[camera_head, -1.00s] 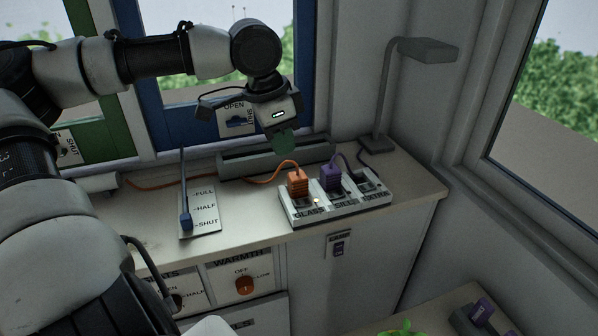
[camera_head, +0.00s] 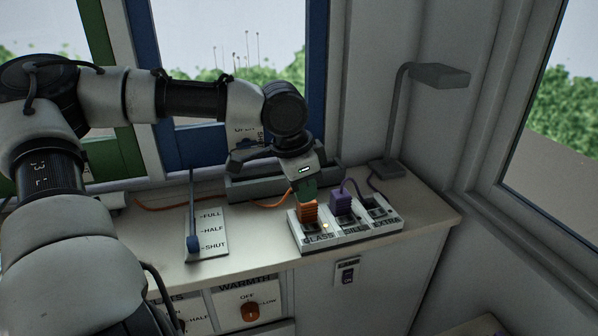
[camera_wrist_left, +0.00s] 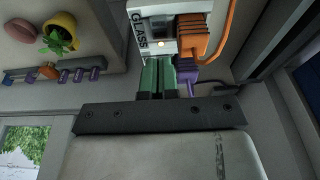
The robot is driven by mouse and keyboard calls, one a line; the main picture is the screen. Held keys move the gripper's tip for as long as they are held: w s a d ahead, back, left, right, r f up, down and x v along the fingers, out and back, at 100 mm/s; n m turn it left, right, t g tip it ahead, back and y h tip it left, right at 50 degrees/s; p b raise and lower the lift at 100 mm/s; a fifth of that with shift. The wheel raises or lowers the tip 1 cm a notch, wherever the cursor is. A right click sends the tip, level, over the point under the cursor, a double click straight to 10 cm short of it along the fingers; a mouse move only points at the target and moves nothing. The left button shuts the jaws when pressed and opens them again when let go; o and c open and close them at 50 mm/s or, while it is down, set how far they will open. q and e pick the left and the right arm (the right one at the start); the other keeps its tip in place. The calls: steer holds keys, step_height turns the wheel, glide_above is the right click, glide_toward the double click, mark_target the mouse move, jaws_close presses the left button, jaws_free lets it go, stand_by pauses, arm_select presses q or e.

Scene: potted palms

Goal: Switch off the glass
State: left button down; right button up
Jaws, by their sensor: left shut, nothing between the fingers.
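The white socket strip (camera_head: 350,232) stands on the counter with sections labelled GLASS, SILL and EXTRA. An orange plug (camera_head: 308,211) sits in the GLASS section and a purple plug (camera_head: 341,201) in the SILL section. A small light (camera_head: 325,226) glows in the GLASS section; it also shows in the left wrist view (camera_wrist_left: 161,44). My left gripper (camera_head: 306,190) is shut and empty, its green fingertips just behind or above the orange plug. In the left wrist view, the fingers (camera_wrist_left: 158,76) point at the GLASS end. I cannot tell whether they touch anything. My right gripper is out of view.
A blue-handled lever (camera_head: 194,240) on a FULL/HALF/SHUT plate stands left of the strip. A grey desk lamp (camera_head: 437,76) rises behind its right end. An orange WARMTH knob (camera_head: 250,311) and a small switch (camera_head: 347,272) are on the counter's front.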

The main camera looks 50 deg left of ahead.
mark_target(307, 226)
arm_select(q)
steer(key=x, duration=0.4)
steer(key=shift+s+a+f, duration=0.2)
steer(key=shift+s+f, duration=0.1)
steer(key=shift+f, duration=0.45)
steer(key=shift+s+a+f, duration=0.1)
steer(key=shift+f, duration=0.25)
steer(key=shift+s+f+t, duration=0.1)
steer(key=shift+f+t, duration=0.05)
steer(key=shift+t, duration=0.15)
steer(key=shift+a+f, duration=0.15)
steer(key=shift+f, duration=0.05)
